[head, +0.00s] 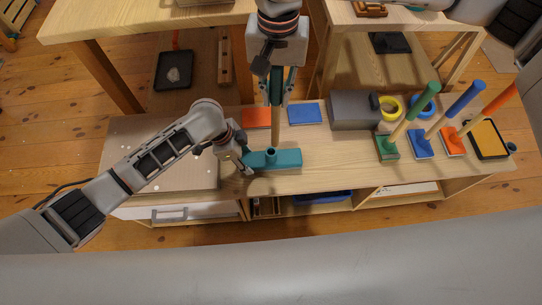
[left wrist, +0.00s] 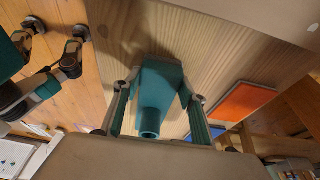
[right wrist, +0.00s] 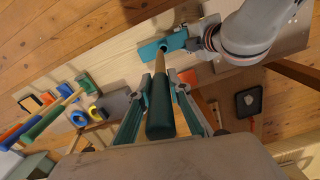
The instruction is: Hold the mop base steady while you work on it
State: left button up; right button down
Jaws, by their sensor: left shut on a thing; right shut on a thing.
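The teal mop base (head: 287,158) lies flat on the low wooden bench. Its upright round socket shows in the left wrist view (left wrist: 150,120), with nothing in it. My left gripper (head: 246,162) is shut on the base's left end. My right gripper (head: 276,98) is shut on the dark green grip of a wooden mop handle (head: 275,127). The handle's bare wooden end points toward the socket but is apart from it. In the right wrist view, the green grip (right wrist: 160,110) sits between the fingers, and the base (right wrist: 158,50) shows beyond the wooden end.
Orange (head: 257,118) and blue (head: 305,113) pads lie behind the base. A grey box (head: 354,110) stands to the right. Further right are green (head: 387,147), blue (head: 421,144) and orange (head: 454,142) brushes with upright handles, and tape rolls (head: 389,107). The bench's left end is clear.

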aim_at(277, 72)
jog(key=shift+a, duration=0.45)
notch_tip(277, 72, down, 10)
jog(key=shift+r, duration=0.25)
jog(key=shift+a+f, duration=0.1)
jog(key=shift+f, duration=0.05)
jog(key=c, duration=1.9)
grip_release()
notch_tip(277, 72, up, 12)
jog(key=shift+r, duration=0.2)
pick_arm(q)
jog(key=o, duration=1.1)
pick_arm(e)
jog(key=shift+w, duration=0.1)
